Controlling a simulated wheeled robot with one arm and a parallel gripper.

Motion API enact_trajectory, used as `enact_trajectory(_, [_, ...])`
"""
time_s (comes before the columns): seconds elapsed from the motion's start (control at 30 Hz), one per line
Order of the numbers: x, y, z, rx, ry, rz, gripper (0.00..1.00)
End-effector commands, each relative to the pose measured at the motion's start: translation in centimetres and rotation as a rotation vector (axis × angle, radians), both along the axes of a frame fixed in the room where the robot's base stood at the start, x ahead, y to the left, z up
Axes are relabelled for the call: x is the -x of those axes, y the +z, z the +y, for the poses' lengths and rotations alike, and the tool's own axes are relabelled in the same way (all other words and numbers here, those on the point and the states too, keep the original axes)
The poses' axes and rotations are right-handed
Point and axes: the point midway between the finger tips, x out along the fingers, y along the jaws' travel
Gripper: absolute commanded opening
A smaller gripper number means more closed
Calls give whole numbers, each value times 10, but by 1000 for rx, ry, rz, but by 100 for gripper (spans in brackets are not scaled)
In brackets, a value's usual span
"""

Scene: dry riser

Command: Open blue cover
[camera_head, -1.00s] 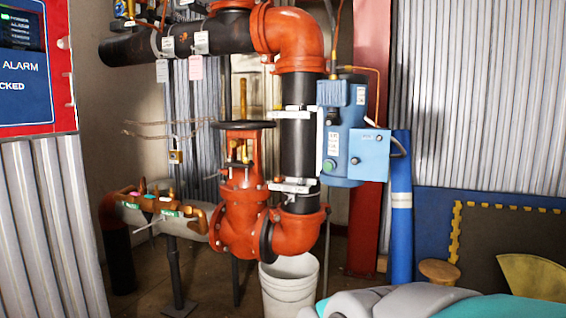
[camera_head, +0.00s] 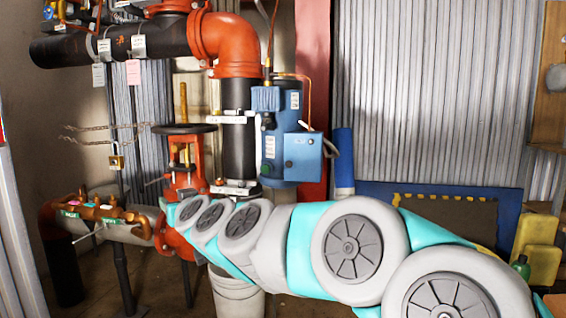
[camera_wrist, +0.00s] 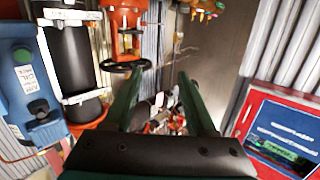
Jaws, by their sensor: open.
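The blue cover (camera_head: 304,158) is the square front of a blue box (camera_head: 276,135) mounted beside the black vertical pipe; it looks closed. The blue box also shows at the left edge of the wrist view (camera_wrist: 22,95), which looks upside down. My gripper (camera_wrist: 160,80) is open and empty in the wrist view, its two green fingers spread apart. The box lies off to the left of the fingers there, not between them. In the head view my arm reaches across from the lower right, below the box, and the gripper itself cannot be made out.
A red valve with a dark handwheel (camera_head: 184,129) stands left of the box, with black and orange pipes above. A white bucket (camera_head: 236,297) is below. A red alarm panel (camera_wrist: 280,135) shows in the wrist view. Corrugated wall (camera_head: 430,100) is at the right.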

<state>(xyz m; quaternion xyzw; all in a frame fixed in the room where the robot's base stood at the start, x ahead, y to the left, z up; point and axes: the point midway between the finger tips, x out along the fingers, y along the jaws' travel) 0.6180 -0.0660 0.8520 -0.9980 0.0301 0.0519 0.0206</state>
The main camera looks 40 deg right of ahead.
Motion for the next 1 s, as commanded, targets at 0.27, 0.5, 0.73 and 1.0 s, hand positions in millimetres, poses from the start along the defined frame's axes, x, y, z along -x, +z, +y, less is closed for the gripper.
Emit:
enact_trajectory(0.27, [5, 44, -182, 47, -540, -124, 57])
enact_trajectory(0.5, [34, 33, -255, 81, -787, -82, 57])
enact_trajectory(0.73, [31, 32, -267, 82, -808, -78, 57])
enact_trajectory(1.0, [8, 31, -293, 83, -805, -77, 57])
